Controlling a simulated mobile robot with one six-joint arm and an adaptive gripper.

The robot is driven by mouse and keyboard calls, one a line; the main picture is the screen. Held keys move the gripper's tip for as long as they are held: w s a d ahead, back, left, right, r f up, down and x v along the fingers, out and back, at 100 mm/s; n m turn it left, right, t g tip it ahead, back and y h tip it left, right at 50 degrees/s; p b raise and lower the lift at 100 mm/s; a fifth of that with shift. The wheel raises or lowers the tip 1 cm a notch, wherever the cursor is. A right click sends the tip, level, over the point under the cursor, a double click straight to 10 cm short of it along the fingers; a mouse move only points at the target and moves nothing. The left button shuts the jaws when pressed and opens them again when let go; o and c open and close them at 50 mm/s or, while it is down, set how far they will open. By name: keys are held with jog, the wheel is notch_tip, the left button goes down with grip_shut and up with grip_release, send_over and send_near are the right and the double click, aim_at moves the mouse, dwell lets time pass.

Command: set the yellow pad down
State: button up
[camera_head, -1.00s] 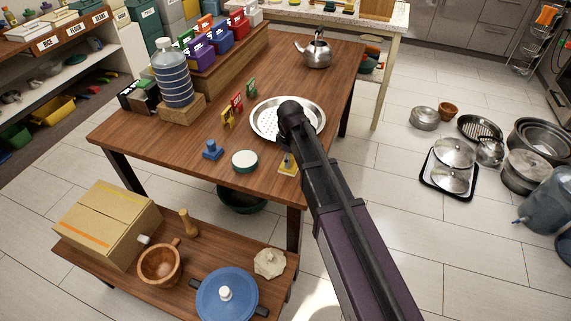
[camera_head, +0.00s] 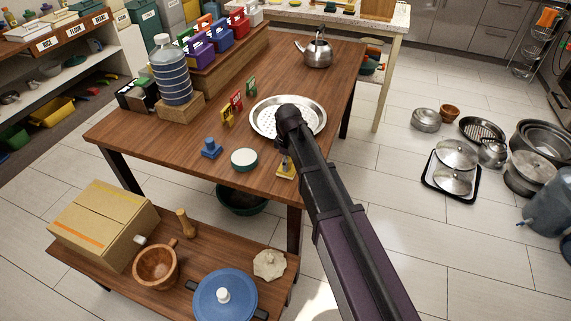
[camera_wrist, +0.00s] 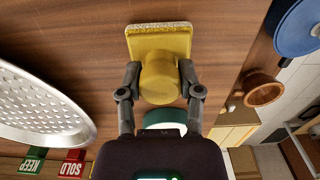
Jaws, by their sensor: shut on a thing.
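The yellow pad (camera_wrist: 158,43) has a square base with a pale gritty underside edge and a round yellow handle (camera_wrist: 160,78). My gripper (camera_wrist: 160,80) is shut on the handle, one finger on each side. In the head view the pad (camera_head: 286,171) shows near the front right corner of the wooden table (camera_head: 180,145), and my arm partly covers the gripper. The pad is at or just above the tabletop; I cannot tell whether it touches.
A white-topped green round thing (camera_head: 244,159) and a blue stamp-like block (camera_head: 211,148) stand left of the pad. A perforated metal pan (camera_head: 262,118) lies behind. Small KEEP and SOLD signs (camera_wrist: 72,163) stand near the pan. The table's front edge is close.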

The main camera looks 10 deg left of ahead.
jog(key=shift+f, duration=0.15)
jog(key=o, duration=1)
jog(key=shift+r, duration=0.2)
notch_tip(320, 180, up, 12)
jog(key=p, duration=1.2)
dwell(0.6)
jog(key=shift+d, duration=0.1)
